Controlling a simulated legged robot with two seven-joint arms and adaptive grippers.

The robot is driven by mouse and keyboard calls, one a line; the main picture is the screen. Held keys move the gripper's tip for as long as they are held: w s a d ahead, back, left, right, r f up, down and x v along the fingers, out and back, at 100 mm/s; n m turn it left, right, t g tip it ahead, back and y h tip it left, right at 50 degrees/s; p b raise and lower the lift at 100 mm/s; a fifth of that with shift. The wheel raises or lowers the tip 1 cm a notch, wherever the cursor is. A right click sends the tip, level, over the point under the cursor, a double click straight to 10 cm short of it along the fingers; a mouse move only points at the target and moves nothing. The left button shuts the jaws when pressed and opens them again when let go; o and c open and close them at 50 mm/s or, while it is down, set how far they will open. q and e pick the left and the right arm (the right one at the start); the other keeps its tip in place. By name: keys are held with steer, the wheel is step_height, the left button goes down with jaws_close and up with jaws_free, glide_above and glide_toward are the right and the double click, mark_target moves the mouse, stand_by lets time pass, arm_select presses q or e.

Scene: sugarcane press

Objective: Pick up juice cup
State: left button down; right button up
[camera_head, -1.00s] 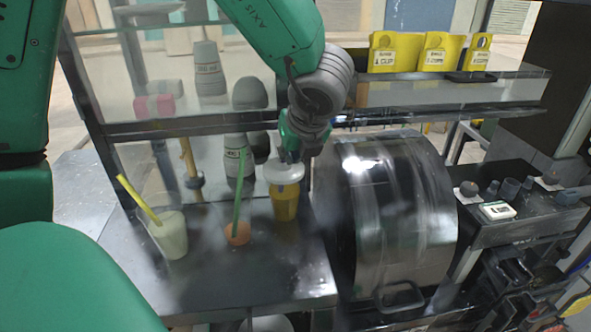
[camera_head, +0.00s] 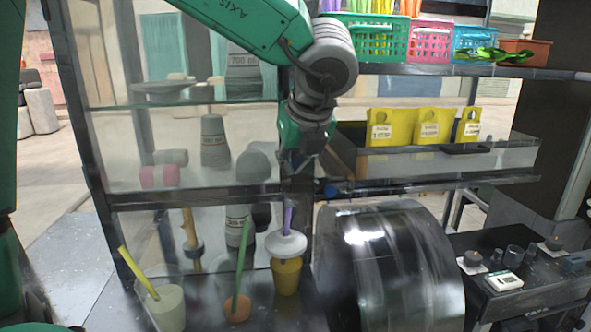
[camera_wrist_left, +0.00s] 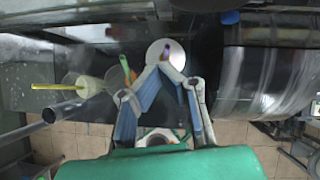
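A yellow cup (camera_head: 286,277) with a white lid (camera_head: 286,243) and a purple straw (camera_head: 287,219) stands upright on the dark counter. Its lid (camera_wrist_left: 166,50) also shows in the left wrist view, beyond the fingers. My left gripper (camera_head: 303,160) is above the cup and apart from it. In the left wrist view the gripper (camera_wrist_left: 170,88) has its blue-padded fingers spread with nothing held between them. An orange cup (camera_head: 238,307) with a green straw and a pale cup (camera_head: 167,307) with a yellow straw stand to the left. My right gripper is not in view.
A large shiny drum (camera_head: 390,265) stands close to the right of the yellow cup. A shelf frame rail (camera_head: 190,197) runs behind the cups. Yellow holders (camera_head: 427,128) and coloured baskets (camera_head: 374,42) sit on shelves to the right.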

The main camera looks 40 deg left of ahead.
arm_select(q)
steer(key=shift+a, duration=0.1)
steer(key=c, duration=1.9)
jaws_free()
steer(key=o, duration=1.4)
steer(key=shift+o, duration=0.2)
steer(key=shift+d, duration=0.25)
steer(key=v, duration=1)
steer(key=shift+r, duration=0.35)
steer(key=o, duration=0.5)
steer(key=shift+s+d+r, duration=0.1)
steer(key=shift+d+r, duration=0.3)
steer(key=shift+c, duration=0.2)
steer(key=shift+d, duration=0.1)
